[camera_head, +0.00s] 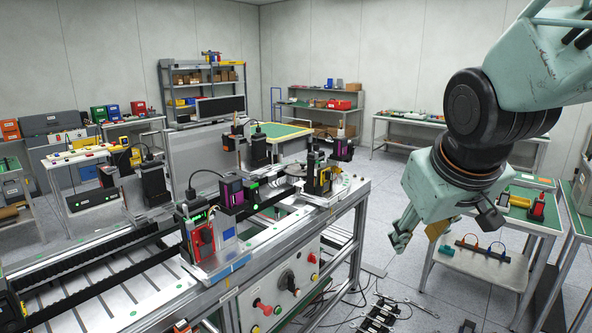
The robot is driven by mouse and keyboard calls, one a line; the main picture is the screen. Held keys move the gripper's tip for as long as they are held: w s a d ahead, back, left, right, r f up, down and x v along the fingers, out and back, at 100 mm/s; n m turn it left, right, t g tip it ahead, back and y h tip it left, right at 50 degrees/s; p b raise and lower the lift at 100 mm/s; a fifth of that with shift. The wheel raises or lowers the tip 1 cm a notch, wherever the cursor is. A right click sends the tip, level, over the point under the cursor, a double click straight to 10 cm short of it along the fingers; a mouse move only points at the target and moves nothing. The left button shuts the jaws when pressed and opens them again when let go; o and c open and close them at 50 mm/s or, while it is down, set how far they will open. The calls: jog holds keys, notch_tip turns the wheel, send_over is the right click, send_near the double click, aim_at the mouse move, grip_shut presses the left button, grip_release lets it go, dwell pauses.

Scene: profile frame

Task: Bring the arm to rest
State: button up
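My arm comes in from the upper right, with pale green links and a dark joint. My gripper (418,236) hangs below the wrist at the right, over the gap between the profile frame and a small green-topped table. A pale green finger points down and left, and a black part sticks out on the right side. A small yellow-brown piece shows under the wrist; I cannot tell if it belongs to the gripper. Whether the fingers are open or shut is unclear. The gripper appears clear of the profile frame (352,204) at the left.
The frame carries a rail, black and yellow devices, a red device (203,235) and a button panel (287,283). Tools (385,313) and cables lie on the floor below.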

jog(key=s+a+r+m+g+y, duration=0.1)
jog(key=s+a+m+g, duration=0.1)
jog(key=s, duration=2.4)
jog(key=shift+s+a+m+g, duration=0.15)
jog(key=shift+a+m+g, duration=0.15)
jog(key=shift+a, duration=0.15)
jog(key=shift+c, duration=0.2)
dwell(0.4)
